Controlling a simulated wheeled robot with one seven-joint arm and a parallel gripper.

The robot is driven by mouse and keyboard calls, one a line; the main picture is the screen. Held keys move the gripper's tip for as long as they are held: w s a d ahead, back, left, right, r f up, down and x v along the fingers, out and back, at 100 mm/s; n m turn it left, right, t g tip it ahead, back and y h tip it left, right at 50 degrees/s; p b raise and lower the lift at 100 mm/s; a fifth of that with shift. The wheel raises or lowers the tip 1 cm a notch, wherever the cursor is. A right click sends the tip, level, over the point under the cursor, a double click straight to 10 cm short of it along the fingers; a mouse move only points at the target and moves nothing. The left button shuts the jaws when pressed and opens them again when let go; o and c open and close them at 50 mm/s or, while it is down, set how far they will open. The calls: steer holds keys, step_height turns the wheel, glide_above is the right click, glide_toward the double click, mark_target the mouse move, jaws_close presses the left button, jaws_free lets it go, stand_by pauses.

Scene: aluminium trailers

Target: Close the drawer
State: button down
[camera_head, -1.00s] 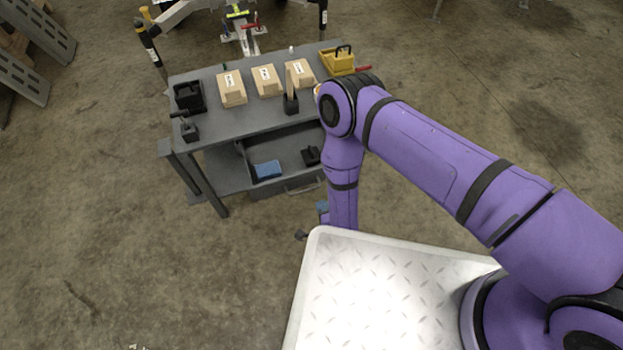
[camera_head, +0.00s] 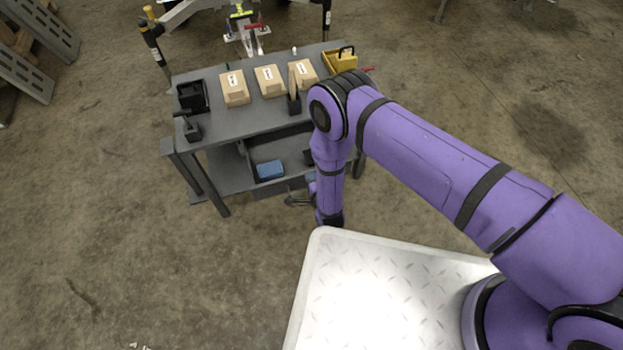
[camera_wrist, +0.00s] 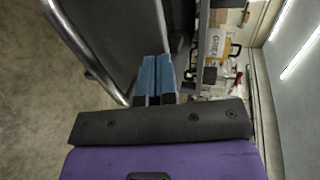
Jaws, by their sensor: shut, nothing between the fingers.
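The drawer (camera_head: 268,191) is under the grey workbench top and stands pulled out, with its inside showing in the head view. A blue item (camera_head: 270,170) lies in it. My gripper (camera_wrist: 157,62) is shut and empty. In the wrist view its blue fingers point at a dark panel (camera_wrist: 115,35), which looks like the drawer front, with a curved metal bar (camera_wrist: 90,68) like a handle on its left. I cannot tell whether the fingertips touch the panel. In the head view my forearm hides the drawer's right part.
A bright tread-plate surface (camera_head: 385,285) lies in front of the bench.

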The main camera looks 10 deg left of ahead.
steer(key=shift+w, duration=0.1)
steer(key=w+a, duration=0.3)
steer(key=w, duration=0.2)
steer(key=w+a, duration=0.3)
steer(key=w, duration=0.1)
steer(key=w+a, duration=0.3)
steer(key=w, duration=0.2)
steer(key=shift+w, duration=0.35)
